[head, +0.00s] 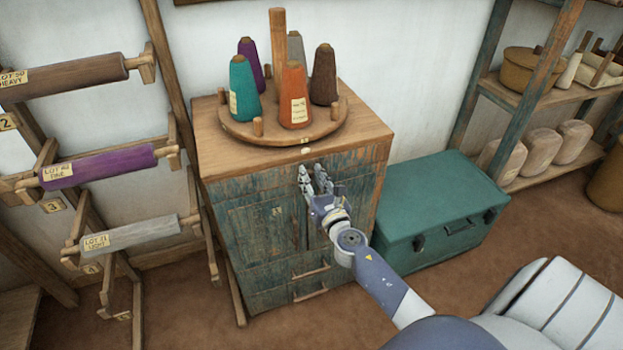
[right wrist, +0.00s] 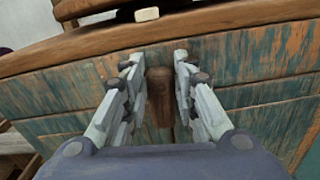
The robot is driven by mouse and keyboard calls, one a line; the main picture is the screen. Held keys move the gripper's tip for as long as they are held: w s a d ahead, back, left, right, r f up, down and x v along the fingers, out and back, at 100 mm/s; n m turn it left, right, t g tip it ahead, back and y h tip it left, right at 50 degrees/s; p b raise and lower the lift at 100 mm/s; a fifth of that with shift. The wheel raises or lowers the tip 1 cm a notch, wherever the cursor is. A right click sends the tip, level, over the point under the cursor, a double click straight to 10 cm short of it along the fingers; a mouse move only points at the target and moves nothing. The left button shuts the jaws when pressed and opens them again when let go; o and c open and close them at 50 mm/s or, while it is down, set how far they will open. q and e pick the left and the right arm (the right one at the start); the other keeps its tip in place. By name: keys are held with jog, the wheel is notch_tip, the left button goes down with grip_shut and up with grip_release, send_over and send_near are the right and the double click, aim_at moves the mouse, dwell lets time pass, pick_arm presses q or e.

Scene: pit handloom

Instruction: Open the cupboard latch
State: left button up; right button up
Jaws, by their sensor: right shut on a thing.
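The cupboard (head: 262,228) is a worn teal wooden cabinet with doors in front and a plain wood top. My right gripper (head: 315,178) is at the upper middle of its front. In the right wrist view, my right gripper (right wrist: 160,85) has its two fingers on either side of a brown wooden latch (right wrist: 159,96), shut on it. The latch stands upright against the teal cupboard front (right wrist: 75,90). In the head view the fingers hide the latch. My left gripper does not show in either view.
A round wooden carousel (head: 255,133) with several thread cones stands on the cupboard. A teal trunk (head: 420,215) is close on the right. A rack with rollers (head: 105,165) stands at the left. Shelves (head: 540,95) are at the back right. Floor in front is open.

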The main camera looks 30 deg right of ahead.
jog(key=m, duration=0.2)
jog(key=m+b, duration=0.1)
jog(key=m, duration=0.1)
jog(key=shift+d+f, duration=0.15)
jog(key=shift+d, duration=0.1)
jog(key=m, duration=0.2)
jog(key=m+b, duration=0.1)
jog(key=m, duration=0.1)
jog(key=shift+s+d+f, duration=0.1)
jog(key=shift+d+f, duration=0.05)
jog(key=shift+d, duration=0.05)
jog(key=m, duration=0.4)
jog(key=shift+d+f, duration=0.15)
jog(key=shift+f, duration=0.05)
jog(key=shift+f+m, duration=0.15)
jog(key=shift+m, duration=0.95)
jog(key=shift+f+m, duration=0.1)
jog(key=shift+m, duration=1)
jog(key=o, duration=1)
jog(key=shift+o, duration=0.2)
jog(key=shift+s, duration=0.15)
jog(key=v, duration=1.1)
jog(key=shift+s, duration=0.4)
